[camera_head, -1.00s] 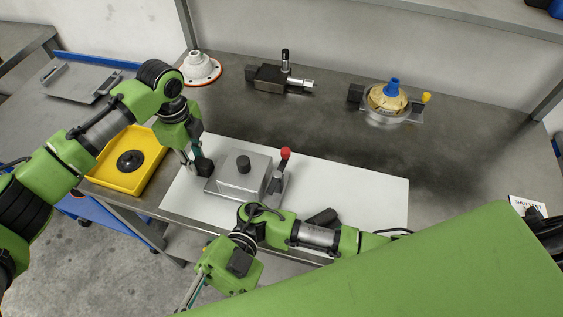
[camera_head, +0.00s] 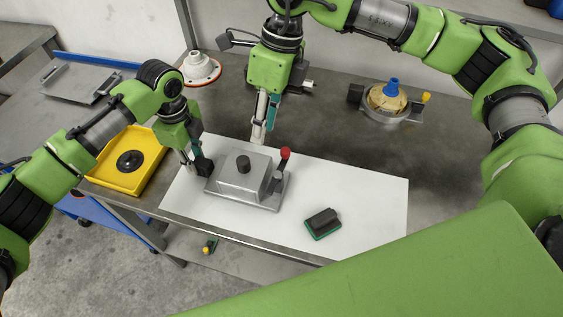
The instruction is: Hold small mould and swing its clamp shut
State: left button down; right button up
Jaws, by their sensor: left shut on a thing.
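The small mould (camera_head: 241,176) is a grey metal block with a black knob on top, on a flat base plate on the white sheet. Its clamp (camera_head: 285,155) is a short lever with a red knob, standing roughly upright at the mould's right side. My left gripper (camera_head: 203,167) is shut on the left edge of the mould; its fingertips are partly hidden. My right gripper (camera_head: 259,139) points down just behind the mould, left of the red knob and apart from it. I cannot tell how far its fingers are open.
The white sheet (camera_head: 370,200) carries a dark block with a green base (camera_head: 322,223) at right. A yellow tray (camera_head: 115,178) is at left. A white flanged cone (camera_head: 201,68) and a round mould with a blue knob (camera_head: 392,103) stand behind. Bare table lies right of centre.

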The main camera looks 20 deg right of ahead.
aim_at(285, 150)
jog(key=d, duration=0.1)
jog(key=d+f+h, duration=0.1)
jog(key=d, duration=0.1)
jog(key=d+f+h, duration=0.1)
jog(key=shift+d+f+t, duration=0.1)
jog(key=shift+d+t, duration=0.1)
jog(key=shift+t, duration=0.2)
jog(key=shift+d+f, duration=0.1)
jog(key=shift+f, duration=3.45)
grip_shut()
